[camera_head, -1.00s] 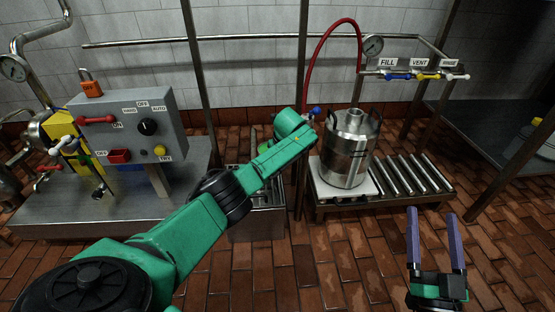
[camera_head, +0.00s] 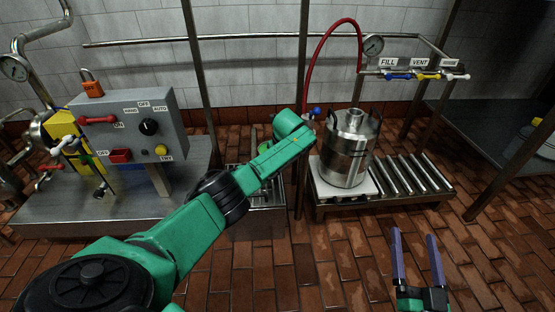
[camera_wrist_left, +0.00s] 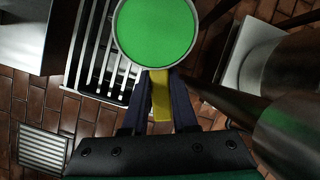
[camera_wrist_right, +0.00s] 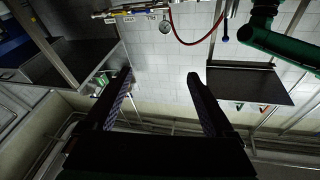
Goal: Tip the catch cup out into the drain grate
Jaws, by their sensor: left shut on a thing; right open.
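The catch cup (camera_wrist_left: 155,33) shows in the left wrist view as a round cup with a pale rim, filled across with flat bright green. My left gripper (camera_wrist_left: 160,92) is shut on its yellow handle (camera_wrist_left: 161,98). The cup is above part of the slatted drain grate (camera_wrist_left: 88,48) and looks close to upright. In the head view my left arm hides most of the cup and the gripper; the grate (camera_head: 268,197) shows beside the forearm. My right gripper (camera_head: 414,237) is open and empty over the floor at the lower right.
A steel keg (camera_head: 349,150) stands on a pale plate at the roller conveyor (camera_head: 410,174), right of the left arm. A control box (camera_head: 135,130) stands on the steel bench at left. A vertical post (camera_head: 302,90) rises near the left arm's end. Brick floor in front is clear.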

